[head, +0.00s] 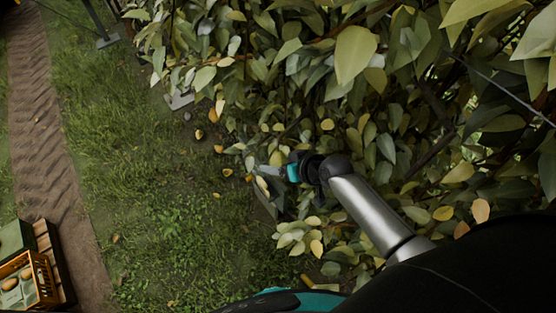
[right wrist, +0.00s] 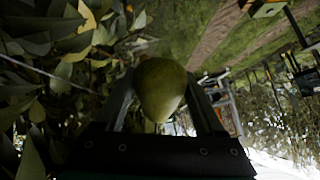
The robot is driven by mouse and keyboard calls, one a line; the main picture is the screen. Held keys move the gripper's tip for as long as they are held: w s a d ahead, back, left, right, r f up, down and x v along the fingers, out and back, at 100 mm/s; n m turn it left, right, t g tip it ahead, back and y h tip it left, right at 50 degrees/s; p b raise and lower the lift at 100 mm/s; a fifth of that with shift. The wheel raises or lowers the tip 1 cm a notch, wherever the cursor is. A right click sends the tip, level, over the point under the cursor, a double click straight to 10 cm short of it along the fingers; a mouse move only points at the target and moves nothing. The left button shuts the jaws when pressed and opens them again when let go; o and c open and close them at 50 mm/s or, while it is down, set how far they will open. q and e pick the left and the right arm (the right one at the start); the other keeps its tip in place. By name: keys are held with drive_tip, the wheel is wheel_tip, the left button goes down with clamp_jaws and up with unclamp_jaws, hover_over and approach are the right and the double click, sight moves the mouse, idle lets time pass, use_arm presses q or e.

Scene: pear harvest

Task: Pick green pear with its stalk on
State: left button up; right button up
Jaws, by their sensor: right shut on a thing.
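A green pear (right wrist: 160,90) sits between the two fingers of my right gripper (right wrist: 161,78) in the right wrist view. The fingers are shut on its sides. Its narrower end points toward the gripper's palm, and I cannot make out a stalk. In the head view my right gripper (head: 264,172) is at the left edge of the foliage, above the grass. The pear is too small and dark there to tell from leaves. My left gripper is not in view.
Dense leafy branches (head: 352,55) fill the top and right, around my right arm. Open grass (head: 150,200) lies between, next to a rutted dirt track (head: 40,110).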

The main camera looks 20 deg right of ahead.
drive_tip(key=shift+s+r+g+p, duration=0.2)
drive_tip(key=shift+g+p, duration=0.1)
drive_tip(key=shift+g, duration=0.1)
drive_tip(key=shift+a, duration=0.1)
drive_tip(key=shift+s+r+m+g, duration=0.2)
drive_tip(key=shift+s+m+g, duration=0.2)
drive_tip(key=shift+g, duration=0.3)
drive_tip(key=shift+s+a+r+g+y, duration=0.15)
drive_tip(key=shift+s+r+g+y, duration=0.2)
drive_tip(key=shift+g, duration=0.35)
drive_tip(key=shift+s+a+f, duration=0.15)
drive_tip(key=shift+s+a, duration=0.1)
drive_tip(key=shift+s, duration=0.55)
drive_tip(key=shift+s+a+f, duration=0.2)
drive_tip(key=shift+s+a, duration=0.05)
drive_tip(key=shift+s, duration=0.55)
drive_tip(key=shift+s+a+f, duration=0.15)
drive_tip(key=shift+s+a, duration=0.1)
drive_tip(key=shift+s, duration=0.55)
